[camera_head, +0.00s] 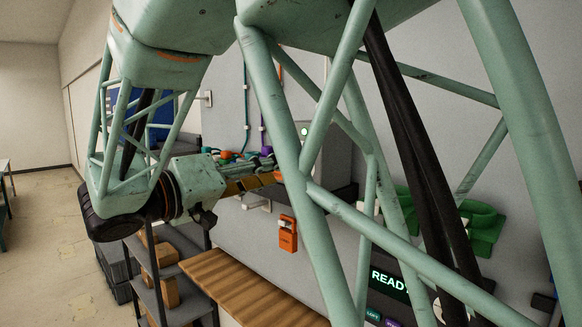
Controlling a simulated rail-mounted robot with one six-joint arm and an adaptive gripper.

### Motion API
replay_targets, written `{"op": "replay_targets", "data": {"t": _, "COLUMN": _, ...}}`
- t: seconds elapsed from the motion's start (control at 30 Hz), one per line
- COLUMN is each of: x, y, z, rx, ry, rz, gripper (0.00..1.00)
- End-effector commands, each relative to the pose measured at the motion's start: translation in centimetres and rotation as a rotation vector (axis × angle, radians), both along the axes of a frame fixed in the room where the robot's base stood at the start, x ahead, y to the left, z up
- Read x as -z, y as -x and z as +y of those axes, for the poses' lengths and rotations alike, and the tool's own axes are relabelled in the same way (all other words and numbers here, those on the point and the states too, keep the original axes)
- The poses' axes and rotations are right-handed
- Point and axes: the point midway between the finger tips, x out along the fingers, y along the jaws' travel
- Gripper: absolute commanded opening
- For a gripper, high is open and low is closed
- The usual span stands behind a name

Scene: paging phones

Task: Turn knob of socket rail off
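My gripper (264,181) is near the wall in the middle of the view, at the end of my green arm. Its yellowish fingers point right; their tips are small and partly behind an arm strut, so I cannot tell whether they are open or shut. Just above the gripper, a row of coloured plugs and cables (240,157) runs along the wall; it may be the socket rail. I cannot make out its knob. I cannot tell whether the fingers touch anything.
An orange box (288,234) hangs on the wall below the gripper. A wooden bench top (245,288) and a shelf with brown boxes (165,292) stand below. A "READY" display (386,281) and green holders (484,228) are at right. Open floor (50,240) is at left.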

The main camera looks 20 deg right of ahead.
Motion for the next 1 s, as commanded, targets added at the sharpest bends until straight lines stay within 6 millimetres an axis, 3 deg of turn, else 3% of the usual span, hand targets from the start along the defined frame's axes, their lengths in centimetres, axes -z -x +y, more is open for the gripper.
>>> {"op": "replay_targets", "data": {"t": 0.6, "x": -0.1, "y": -2.8, "z": -4.9, "rx": 0.001, "ry": 0.0, "rz": 0.001, "gripper": 0.31}}
{"op": "replay_targets", "data": {"t": 1.0, "x": 0.0, "y": -3.4, "z": -5.8, "rx": -0.001, "ry": 0.0, "rz": 0.001, "gripper": 0.31}}
